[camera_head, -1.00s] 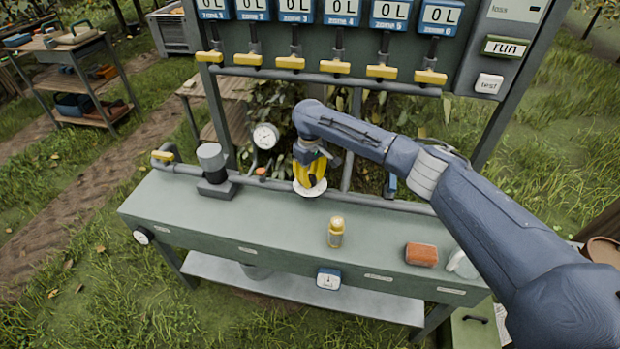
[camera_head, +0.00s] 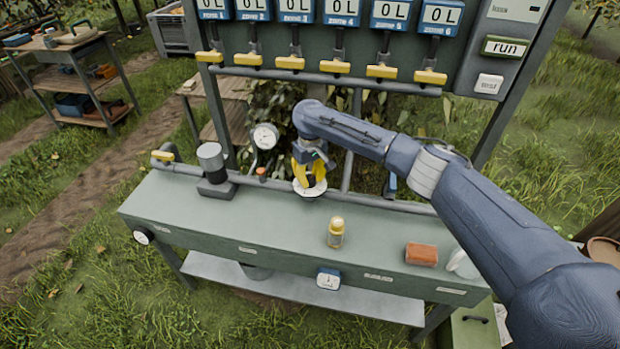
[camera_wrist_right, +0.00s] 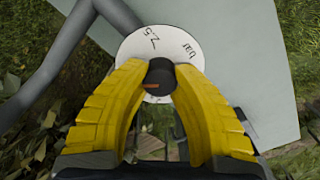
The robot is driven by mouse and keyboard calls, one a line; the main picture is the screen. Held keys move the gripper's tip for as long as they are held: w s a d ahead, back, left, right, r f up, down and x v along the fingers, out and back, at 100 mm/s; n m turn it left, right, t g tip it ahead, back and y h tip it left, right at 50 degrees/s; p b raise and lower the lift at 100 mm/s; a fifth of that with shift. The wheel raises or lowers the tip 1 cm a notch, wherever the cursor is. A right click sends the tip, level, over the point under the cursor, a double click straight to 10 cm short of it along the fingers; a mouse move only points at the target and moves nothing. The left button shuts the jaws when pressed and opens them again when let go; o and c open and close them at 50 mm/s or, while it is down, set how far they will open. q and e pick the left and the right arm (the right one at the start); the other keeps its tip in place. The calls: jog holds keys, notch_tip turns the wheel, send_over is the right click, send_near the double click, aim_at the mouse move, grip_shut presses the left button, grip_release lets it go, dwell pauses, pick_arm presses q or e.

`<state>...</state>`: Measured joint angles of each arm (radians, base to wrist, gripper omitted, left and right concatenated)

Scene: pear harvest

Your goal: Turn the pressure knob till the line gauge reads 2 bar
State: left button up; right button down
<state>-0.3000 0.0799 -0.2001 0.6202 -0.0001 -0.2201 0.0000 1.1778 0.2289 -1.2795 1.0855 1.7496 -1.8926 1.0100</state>
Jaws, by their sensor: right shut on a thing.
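The black pressure knob (camera_wrist_right: 160,76) sits on a round white dial plate (camera_wrist_right: 183,41), printed with "2.5" and "bar" in the right wrist view. An orange mark on the knob points left in that view. The yellow fingers of my right gripper (camera_head: 310,176) are shut on the knob, one on each side; they fill much of the right wrist view (camera_wrist_right: 160,85). The white line gauge (camera_head: 265,136) stands on the pipe left of the gripper. Its needle is too small to read. My left gripper is not in view.
A row of yellow zone valves (camera_head: 335,66) hangs above. The bench front left is clear.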

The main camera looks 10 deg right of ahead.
aim_at(310, 178)
jog(key=c, duration=0.9)
grip_release()
notch_tip(310, 178, up, 12)
